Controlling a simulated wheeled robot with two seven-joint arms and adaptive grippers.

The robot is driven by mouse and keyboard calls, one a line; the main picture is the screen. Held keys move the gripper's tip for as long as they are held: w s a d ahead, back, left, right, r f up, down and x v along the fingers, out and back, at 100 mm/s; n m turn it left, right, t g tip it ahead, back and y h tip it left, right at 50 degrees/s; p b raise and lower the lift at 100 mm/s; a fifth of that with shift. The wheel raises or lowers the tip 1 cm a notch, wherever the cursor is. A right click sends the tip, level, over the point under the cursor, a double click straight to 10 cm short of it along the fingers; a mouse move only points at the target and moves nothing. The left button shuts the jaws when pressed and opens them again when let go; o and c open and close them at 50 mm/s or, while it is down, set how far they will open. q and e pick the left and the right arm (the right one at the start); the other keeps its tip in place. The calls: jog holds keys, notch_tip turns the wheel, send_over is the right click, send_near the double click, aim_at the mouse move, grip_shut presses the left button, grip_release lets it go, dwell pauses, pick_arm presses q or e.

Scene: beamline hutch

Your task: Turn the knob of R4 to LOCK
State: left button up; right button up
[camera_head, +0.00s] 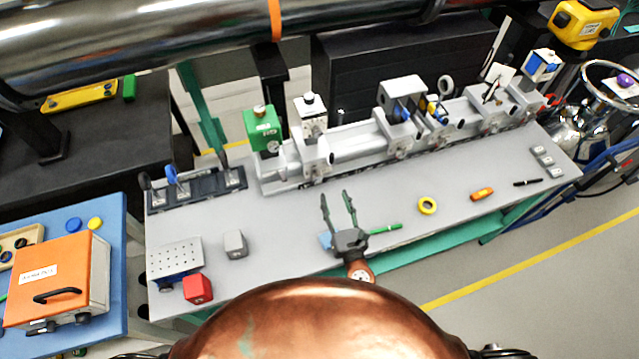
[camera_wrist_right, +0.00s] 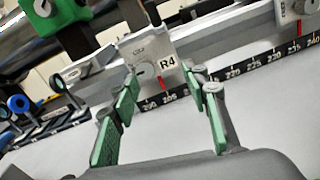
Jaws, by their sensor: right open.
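The R4 carriage (camera_wrist_right: 133,48) is a light grey block on the rail, with a white R4 label (camera_wrist_right: 167,62) on its front. Its round grey knob (camera_wrist_right: 147,71) sits left of the label; its setting is too small to read. My right gripper (camera_head: 335,193) is open and empty above the bench, in front of the rail. In the wrist view its green-padded fingers (camera_wrist_right: 163,82) are spread apart below and in front of R4, not touching the knob. The R4 label is not readable in the head view. My left gripper is not in view.
The rail (camera_head: 355,145) carries several other carriages and a scale strip (camera_wrist_right: 260,76). A green box (camera_head: 262,130) stands by its left end.

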aim_at(318, 180)
jog(key=w+a, duration=0.1)
jog(key=w, duration=0.1)
jog(key=w+a+n, duration=0.1)
jog(key=w+a, duration=0.1)
jog(key=w+a+n+y, duration=0.1)
jog(key=w+a, duration=0.1)
jog(key=w, duration=0.1)
jog(key=shift+f, duration=0.4)
jog(key=shift+d, duration=0.1)
jog(key=shift+c, duration=0.6)
grip_shut()
